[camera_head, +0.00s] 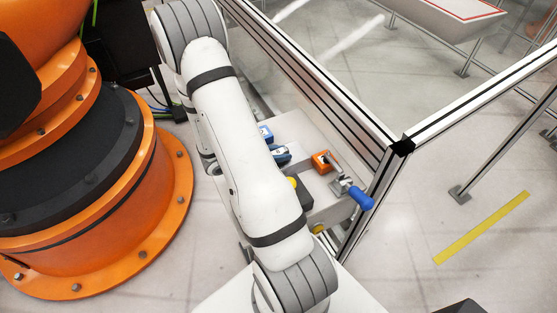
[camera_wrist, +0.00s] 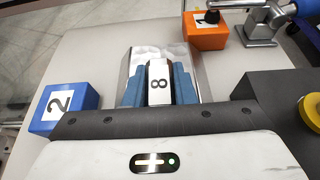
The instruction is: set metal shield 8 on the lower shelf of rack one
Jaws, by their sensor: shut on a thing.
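Metal shield 8 (camera_wrist: 158,82) is a shiny metal piece with a white face marked 8, in the middle of the wrist view. My gripper (camera_wrist: 158,88) is shut on it, with one blue finger on each side of the marked face. The shield is over or on a pale table top; I cannot tell whether it touches it. In the head view, my arm hides most of my gripper, and only a bit of blue beside the arm may be a finger. I cannot make out rack one or its lower shelf in either view.
A blue block marked 2 (camera_wrist: 64,108) is left of my gripper. An orange block (camera_wrist: 205,30) and a clamp with a blue handle (camera_head: 361,198) stand on the pale table. A black box with a yellow button (camera_wrist: 313,110) is at right. A metal-framed fence (camera_head: 330,95) runs behind.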

